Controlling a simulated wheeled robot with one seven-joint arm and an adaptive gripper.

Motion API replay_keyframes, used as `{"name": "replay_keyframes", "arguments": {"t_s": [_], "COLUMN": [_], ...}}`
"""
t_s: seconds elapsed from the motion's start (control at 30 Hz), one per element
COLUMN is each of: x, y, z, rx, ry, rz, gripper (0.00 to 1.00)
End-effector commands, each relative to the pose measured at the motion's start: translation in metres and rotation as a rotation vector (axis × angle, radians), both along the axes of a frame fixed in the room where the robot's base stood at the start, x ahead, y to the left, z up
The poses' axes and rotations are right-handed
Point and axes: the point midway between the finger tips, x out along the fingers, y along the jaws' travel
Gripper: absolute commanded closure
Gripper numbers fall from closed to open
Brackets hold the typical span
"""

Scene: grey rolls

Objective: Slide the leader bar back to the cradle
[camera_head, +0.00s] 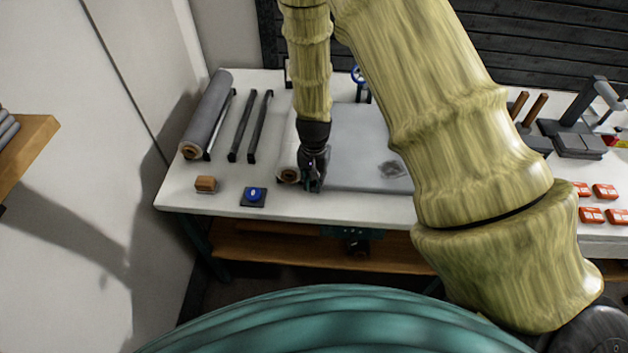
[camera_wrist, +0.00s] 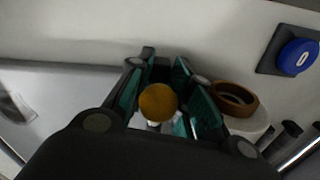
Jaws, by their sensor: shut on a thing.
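My gripper (camera_head: 312,186) is low over the table's front part, at the right side of the near end of a pale roll (camera_head: 288,172). In the wrist view its teal-padded fingers (camera_wrist: 160,100) are shut on a round yellow-orange knob (camera_wrist: 158,101), seemingly the leader bar's grip; the bar itself is mostly hidden. The roll's brown core (camera_wrist: 235,98) shows just right of the fingers. A grey sheet (camera_head: 355,140) lies flat on the table to the right of the roll. I cannot make out the cradle clearly; it is probably beneath the roll.
A blue button (camera_head: 253,193) and a brown block (camera_head: 205,184) are near the front left edge. Dark rails (camera_head: 241,126) and a grey roll (camera_head: 207,110) lie at left. Red boxes (camera_head: 604,191) and a dark stand (camera_head: 583,103) are at right. My arm hides the right middle.

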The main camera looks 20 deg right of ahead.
Motion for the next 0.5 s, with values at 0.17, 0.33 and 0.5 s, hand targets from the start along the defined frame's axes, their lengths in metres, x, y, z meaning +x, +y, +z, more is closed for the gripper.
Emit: {"name": "replay_keyframes", "arguments": {"t_s": [0.17, 0.33, 0.5], "x": [0.0013, 0.0018, 0.0021], "y": [-0.0006, 0.0002, 0.0006], "z": [0.0008, 0.0009, 0.0011], "rx": [0.000, 0.000, 0.001], "ry": [-0.001, -0.003, -0.003], "rz": [-0.009, -0.007, -0.006], "gripper": [1.00, 1.00, 0.68]}}
